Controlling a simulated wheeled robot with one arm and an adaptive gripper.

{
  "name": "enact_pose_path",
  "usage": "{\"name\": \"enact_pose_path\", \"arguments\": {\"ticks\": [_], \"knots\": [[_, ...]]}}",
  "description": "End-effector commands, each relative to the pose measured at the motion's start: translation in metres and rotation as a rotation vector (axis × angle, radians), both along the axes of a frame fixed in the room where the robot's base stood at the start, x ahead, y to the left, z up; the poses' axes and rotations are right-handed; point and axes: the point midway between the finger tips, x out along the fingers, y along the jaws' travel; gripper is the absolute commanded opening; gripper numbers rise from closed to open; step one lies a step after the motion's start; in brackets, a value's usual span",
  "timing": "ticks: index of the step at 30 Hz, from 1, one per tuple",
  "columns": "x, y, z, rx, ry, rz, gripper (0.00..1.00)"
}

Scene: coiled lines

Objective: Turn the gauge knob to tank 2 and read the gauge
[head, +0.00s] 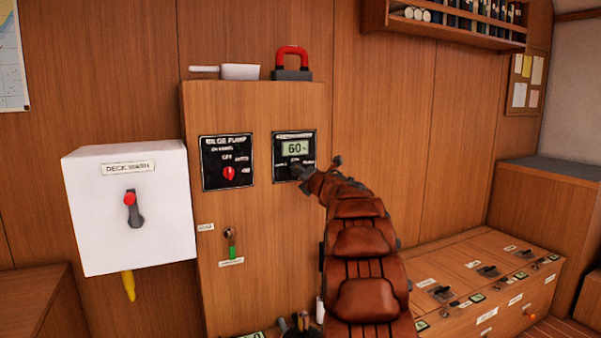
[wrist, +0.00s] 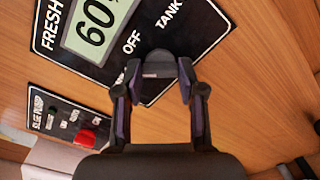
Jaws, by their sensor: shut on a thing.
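The gauge panel (head: 294,155) is a black plate on the wooden cabinet front. Its lit display (head: 296,148) reads 60, followed by a small mark that looks like a percent sign. The display also shows in the wrist view (wrist: 98,25), tilted and cut by the top edge. Beside it are the printed words OFF and TANK; the tank number there is cut off. The gauge knob (wrist: 158,67) is a dark knob at the plate's edge in the wrist view. My gripper (wrist: 158,80) is shut on it, a finger on each side. Its pointer direction cannot be told.
The bilge pump panel (head: 227,162) with a red knob is just left of the gauge. A white deck wash box (head: 130,207) juts out further left.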

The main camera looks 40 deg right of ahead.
Motion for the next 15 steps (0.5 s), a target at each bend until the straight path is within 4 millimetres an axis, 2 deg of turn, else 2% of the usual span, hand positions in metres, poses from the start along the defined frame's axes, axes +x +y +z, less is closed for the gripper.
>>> {"name": "enact_pose_path", "arguments": {"ticks": [15], "knots": [[0.0006, 0.0000, 0.0028, 0.430, -0.144, -0.002, 0.05]]}}
